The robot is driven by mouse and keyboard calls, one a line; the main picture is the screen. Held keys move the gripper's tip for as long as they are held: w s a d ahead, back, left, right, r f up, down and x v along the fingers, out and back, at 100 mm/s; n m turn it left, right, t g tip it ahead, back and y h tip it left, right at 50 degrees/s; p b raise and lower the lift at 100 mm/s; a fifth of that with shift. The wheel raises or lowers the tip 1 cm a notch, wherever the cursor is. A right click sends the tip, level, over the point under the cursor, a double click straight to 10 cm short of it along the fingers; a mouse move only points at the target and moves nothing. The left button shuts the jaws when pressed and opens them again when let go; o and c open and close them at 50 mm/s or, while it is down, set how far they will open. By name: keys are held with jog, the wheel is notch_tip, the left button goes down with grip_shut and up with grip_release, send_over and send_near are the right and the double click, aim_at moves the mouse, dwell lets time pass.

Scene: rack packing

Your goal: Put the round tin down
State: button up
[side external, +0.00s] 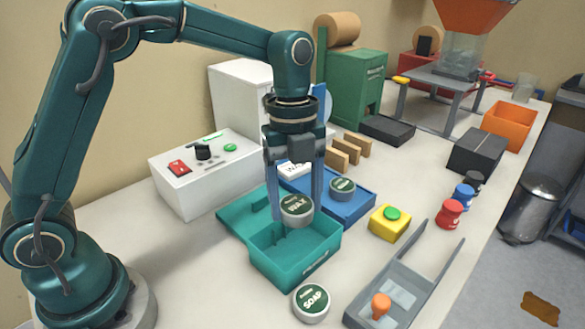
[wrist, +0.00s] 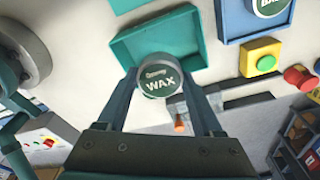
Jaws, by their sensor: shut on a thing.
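The round tin (side external: 297,210), with a dark green lid reading WAX, is held between the two fingers of my gripper (side external: 295,203). The tin (wrist: 160,84) also shows in the wrist view between the fingertips (wrist: 160,76), lid facing the camera. In the side view it hangs over the back part of an open teal box (side external: 318,262); its exact height above the floor of the box is hard to tell. In the wrist view the box (wrist: 198,42) lies beyond the tin, which overlaps its near edge. The box looks otherwise empty where visible.
A SOAP tin (side external: 311,301) stands in front of the box. A blue tray (side external: 350,212) holding another round tin (side external: 342,188) is just behind. A yellow button box (side external: 390,222) and a grey fixture (side external: 395,290) stand to the right. A white control box (side external: 180,185) is left.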

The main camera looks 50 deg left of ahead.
aim_at(296, 255)
notch_tip(296, 255, down, 9)
jog(key=shift+f, duration=0.15)
dwell(0.4)
jog(key=shift+f, duration=0.2)
jog(key=o, duration=1.4)
jog(key=shift+r, duration=0.1)
